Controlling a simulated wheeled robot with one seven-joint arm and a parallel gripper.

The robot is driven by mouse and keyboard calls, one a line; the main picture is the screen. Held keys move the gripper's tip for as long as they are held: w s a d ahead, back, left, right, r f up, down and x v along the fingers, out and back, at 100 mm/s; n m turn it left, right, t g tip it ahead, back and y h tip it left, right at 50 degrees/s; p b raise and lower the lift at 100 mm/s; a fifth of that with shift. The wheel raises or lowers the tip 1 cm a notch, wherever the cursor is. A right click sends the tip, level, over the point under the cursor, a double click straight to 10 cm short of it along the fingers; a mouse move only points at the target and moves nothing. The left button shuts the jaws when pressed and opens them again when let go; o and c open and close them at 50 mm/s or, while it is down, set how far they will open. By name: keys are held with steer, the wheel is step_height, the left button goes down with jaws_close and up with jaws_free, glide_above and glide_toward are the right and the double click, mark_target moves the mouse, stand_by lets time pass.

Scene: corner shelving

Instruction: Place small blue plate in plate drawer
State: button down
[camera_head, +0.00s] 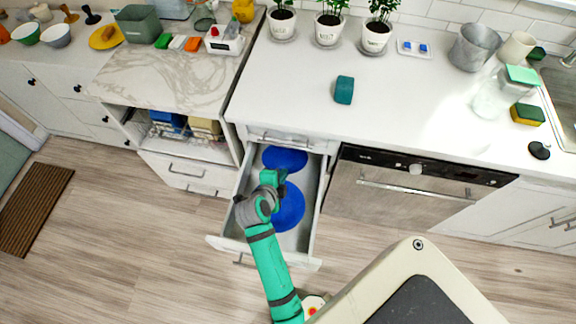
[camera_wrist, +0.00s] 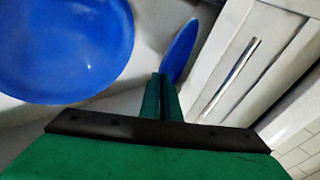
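The small blue plate (camera_head: 285,158) is over the back part of the open plate drawer (camera_head: 313,240). My gripper (camera_head: 276,178) is over the drawer, shut on the near rim of this plate. In the wrist view the small plate (camera_wrist: 180,50) shows nearly edge-on, its lower end at the closed green fingertips (camera_wrist: 163,80). A larger blue plate (camera_head: 289,208) lies in the front part of the drawer, partly hidden by my arm; it also fills the upper left of the wrist view (camera_wrist: 65,50). Whether the small plate touches the drawer floor, I cannot tell.
The white counter (camera_head: 290,85) is above the drawer, with a teal block (camera_head: 344,90) on it. A dishwasher (camera_head: 410,190) is right of the drawer, and a marble-topped cabinet (camera_head: 180,70) is left. The wood floor in front is mostly clear.

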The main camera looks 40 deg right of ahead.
mark_target(287, 166)
steer(key=w+d, duration=0.1)
steer(key=d, duration=0.1)
steer(key=w+d, duration=0.1)
steer(key=w, duration=0.1)
steer(key=w+d, duration=0.1)
steer(key=d, duration=0.1)
steer(key=shift+w+d, duration=0.25)
steer(key=shift+d, duration=0.1)
step_height(287, 166, down, 3)
steer(key=shift+s+a+r, duration=0.15)
steer(key=shift+r, duration=0.05)
step_height(287, 166, down, 3)
steer(key=shift+f, duration=0.2)
steer(key=shift+w+d+f, duration=0.3)
steer(key=shift+w+f, duration=0.05)
steer(key=shift+f, duration=0.15)
steer(key=c, duration=2)
jaws_free()
steer(key=shift+f, duration=0.1)
steer(key=v, duration=1.2)
